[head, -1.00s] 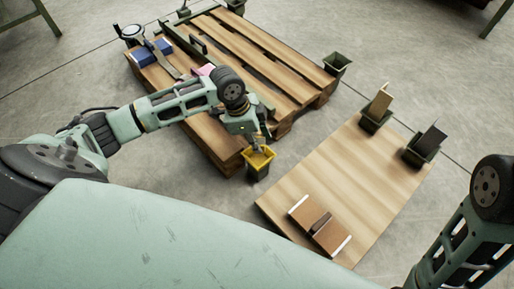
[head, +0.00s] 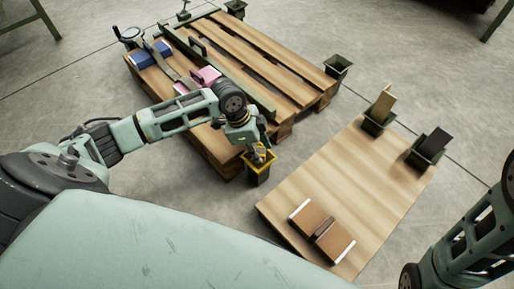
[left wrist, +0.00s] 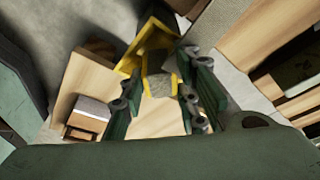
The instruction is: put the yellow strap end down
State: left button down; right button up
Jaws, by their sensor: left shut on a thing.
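My left gripper (head: 257,151) is at the mouth of a small dark bin with a yellow rim (head: 257,175), at the near corner of the slatted wooden pallet. In the left wrist view, the gripper (left wrist: 160,100) has its two green fingers on either side of a grey piece with yellow edges (left wrist: 158,85), which appears to be the yellow strap end. The gripper is shut on it. The bin's yellow rim (left wrist: 133,58) shows just beyond. In the head view the strap end is too small and covered to make out. My right gripper is out of view.
Another dark bin (head: 337,67) stands by the pallet.

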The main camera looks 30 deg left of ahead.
pick_arm(q)
jog(key=shift+s+f, duration=0.1)
jog(key=shift+f, duration=0.25)
jog(key=c, duration=1.7)
grip_release()
jog(key=shift+f, duration=0.1)
jog(key=shift+c, duration=0.2)
jog(key=o, duration=0.4)
jog(key=shift+f, duration=0.2)
jog(key=shift+r, duration=0.1)
